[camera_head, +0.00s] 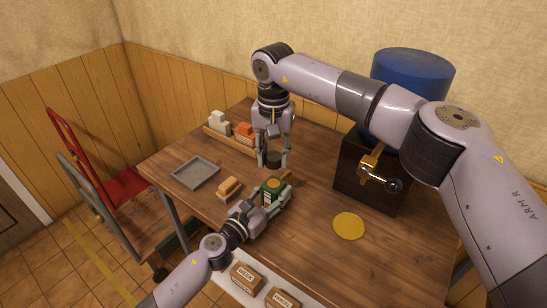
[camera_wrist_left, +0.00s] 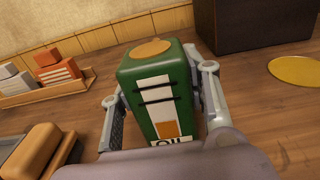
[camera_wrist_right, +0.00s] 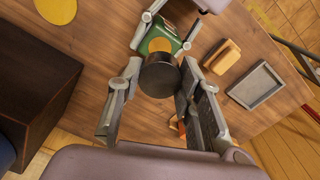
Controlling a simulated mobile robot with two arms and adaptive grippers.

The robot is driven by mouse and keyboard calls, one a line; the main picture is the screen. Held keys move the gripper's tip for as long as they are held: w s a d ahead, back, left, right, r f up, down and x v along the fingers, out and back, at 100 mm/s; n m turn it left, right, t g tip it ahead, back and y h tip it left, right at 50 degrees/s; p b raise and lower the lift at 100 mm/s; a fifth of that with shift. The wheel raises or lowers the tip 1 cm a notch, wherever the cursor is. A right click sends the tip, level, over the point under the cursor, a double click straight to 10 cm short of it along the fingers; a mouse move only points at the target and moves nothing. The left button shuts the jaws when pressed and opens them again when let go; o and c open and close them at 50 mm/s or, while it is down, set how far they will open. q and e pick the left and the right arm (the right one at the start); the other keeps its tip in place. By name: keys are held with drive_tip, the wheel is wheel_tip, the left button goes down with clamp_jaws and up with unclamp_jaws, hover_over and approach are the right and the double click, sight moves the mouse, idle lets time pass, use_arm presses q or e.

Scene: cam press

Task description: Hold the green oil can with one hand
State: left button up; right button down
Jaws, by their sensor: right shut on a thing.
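The green oil can (camera_head: 270,187) stands upright on the wooden table, with a tan top and a white and orange label. It fills the middle of the left wrist view (camera_wrist_left: 158,85). My left gripper (camera_head: 274,198) is low at the can, its fingers on either side of it, apart and not clearly pressed on it. My right gripper (camera_head: 272,150) points down just behind the can. It is shut on a dark round piece (camera_wrist_right: 160,75), which also shows in the head view (camera_head: 271,160).
A dark box with a brass crank (camera_head: 372,172) stands right, with a blue drum (camera_head: 412,70) behind it. A yellow disc (camera_head: 348,225), a grey tray (camera_head: 195,172), a tan-topped brush or block (camera_head: 229,188) and a wooden rack (camera_head: 232,139) are on the table. A red cart (camera_head: 122,185) stands left.

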use_arm(q)
drive_tip(key=o, duration=0.5)
drive_tip(key=shift+s, duration=0.1)
